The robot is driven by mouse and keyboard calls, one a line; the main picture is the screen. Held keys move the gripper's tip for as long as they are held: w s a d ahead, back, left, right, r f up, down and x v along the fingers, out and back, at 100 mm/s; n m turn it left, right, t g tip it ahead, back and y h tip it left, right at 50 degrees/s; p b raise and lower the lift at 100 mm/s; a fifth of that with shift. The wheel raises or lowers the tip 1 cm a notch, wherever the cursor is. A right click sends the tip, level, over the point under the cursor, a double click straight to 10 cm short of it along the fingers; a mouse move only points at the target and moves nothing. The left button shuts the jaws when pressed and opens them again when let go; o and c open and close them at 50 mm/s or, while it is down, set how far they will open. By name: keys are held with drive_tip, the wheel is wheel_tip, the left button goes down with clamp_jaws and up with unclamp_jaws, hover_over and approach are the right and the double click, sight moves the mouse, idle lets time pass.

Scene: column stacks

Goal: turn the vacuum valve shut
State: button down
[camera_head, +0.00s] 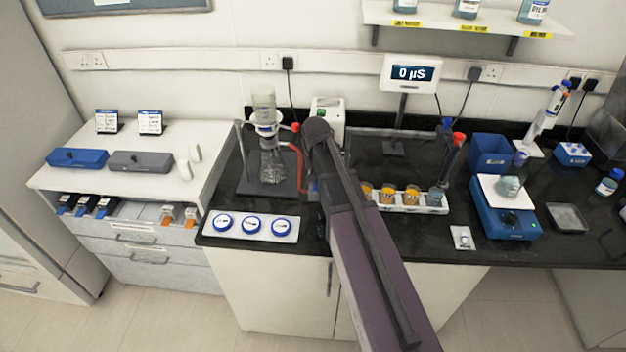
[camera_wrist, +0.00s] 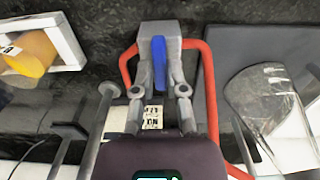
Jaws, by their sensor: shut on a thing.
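The vacuum valve is a grey block (camera_wrist: 172,32) with a blue lever (camera_wrist: 159,62), seen in the wrist view. Red tubing (camera_wrist: 211,85) leaves the block on both sides. The lever runs up and down in that picture, across the line between the tube ends. My gripper (camera_wrist: 160,88) has its two grey fingers closed on the lever, one on each side. In the head view my arm hides the gripper and most of the valve. The red tube (camera_head: 299,158) shows there beside the filter glassware (camera_head: 266,115).
A conical flask (camera_wrist: 262,98) on a dark base stands close to the right of the valve in the wrist view. A white rack (camera_head: 428,207) with orange-filled jars is right of my arm.

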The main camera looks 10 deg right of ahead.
drive_tip(key=shift+s, duration=0.1)
idle(0.3)
drive_tip(key=c, duration=0.7)
unclamp_jaws()
drive_tip(key=shift+r, duration=0.15)
